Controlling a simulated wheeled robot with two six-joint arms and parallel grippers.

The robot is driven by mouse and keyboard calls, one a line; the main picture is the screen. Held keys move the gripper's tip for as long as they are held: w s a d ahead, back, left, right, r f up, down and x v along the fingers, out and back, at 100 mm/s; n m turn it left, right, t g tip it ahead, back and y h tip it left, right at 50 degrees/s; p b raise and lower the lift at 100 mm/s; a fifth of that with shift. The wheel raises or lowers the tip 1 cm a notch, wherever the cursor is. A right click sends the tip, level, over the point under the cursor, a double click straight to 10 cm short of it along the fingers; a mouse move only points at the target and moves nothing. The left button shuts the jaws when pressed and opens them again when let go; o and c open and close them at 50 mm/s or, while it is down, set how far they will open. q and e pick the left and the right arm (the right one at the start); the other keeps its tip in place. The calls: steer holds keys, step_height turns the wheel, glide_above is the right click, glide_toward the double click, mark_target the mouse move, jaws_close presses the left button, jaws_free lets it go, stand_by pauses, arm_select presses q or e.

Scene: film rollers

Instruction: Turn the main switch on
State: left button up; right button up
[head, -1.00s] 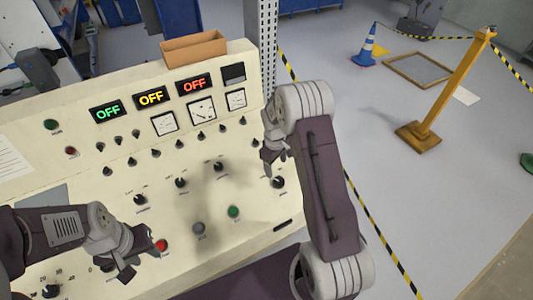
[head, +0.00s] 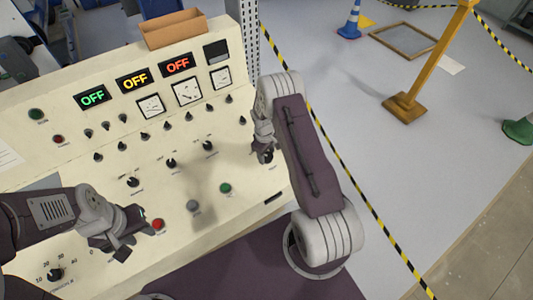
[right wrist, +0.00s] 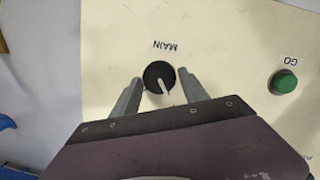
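The main switch is a round black knob with a pale pointer (right wrist: 159,77), beside a "MAIN" label, in the right wrist view. My right gripper (right wrist: 160,80) is open, with one finger on each side of the knob and small gaps visible. In the head view my right gripper (head: 264,150) is at the panel's right side and partly covers the knob. My left gripper (head: 135,240) looks open and empty, over the panel's lower left near a red button (head: 158,224). Three displays on the panel (head: 230,185) read OFF in green (head: 93,97), yellow (head: 132,81) and red (head: 178,65).
A green GO button (right wrist: 285,82) lies right of the knob in the wrist view. Several other knobs and gauges cover the panel. An open brown box (head: 172,30) stands on top. Right of the panel are striped floor tape, a yellow post (head: 430,70) and open floor.

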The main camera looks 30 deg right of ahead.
steer(key=c, duration=0.8)
steer(key=m, duration=0.1)
steer(key=m+b, duration=0.1)
steer(key=shift+w+d+f+m+b, duration=0.1)
steer(key=shift+d+m+b, duration=0.05)
steer(key=shift+m+b, duration=0.15)
steer(key=m+y+b, duration=0.1)
steer(key=m, duration=0.2)
steer(key=shift+d+m, duration=0.15)
steer(key=shift+m, duration=0.15)
steer(key=m+y+b, duration=0.1)
steer(key=m, duration=0.2)
steer(key=shift+d, duration=0.1)
steer(key=shift+d+m+y+b, duration=0.1)
steer(key=shift+m+y+b, duration=0.4)
steer(key=shift+m, duration=1.6)
steer(key=shift+t, duration=0.3)
